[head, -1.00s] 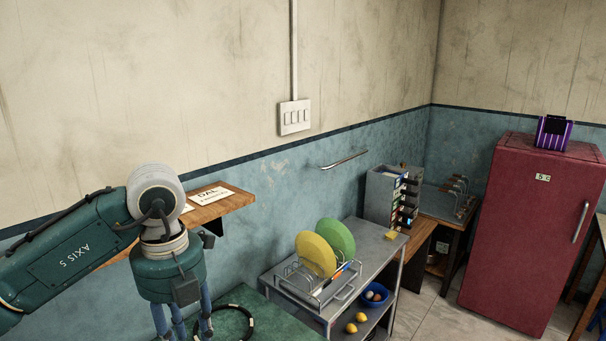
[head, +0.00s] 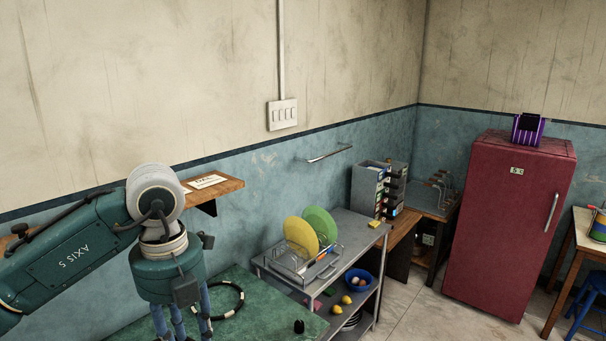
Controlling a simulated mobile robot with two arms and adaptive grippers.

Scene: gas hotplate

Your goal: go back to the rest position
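My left arm comes in from the left in the head view, with its wrist hanging down over the green table top (head: 262,313). The upper parts of the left gripper (head: 182,322) show at the bottom edge. Its fingertips are cut off below the frame, so I cannot see whether it is open or holds anything. My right gripper and arm are out of view.
A black ring (head: 240,303) and a small black object (head: 299,326) lie on the green table. A grey shelf (head: 350,245) with a plate rack (head: 290,262) stands beyond. A red fridge (head: 508,225) stands right, with open floor (head: 425,318) before it.

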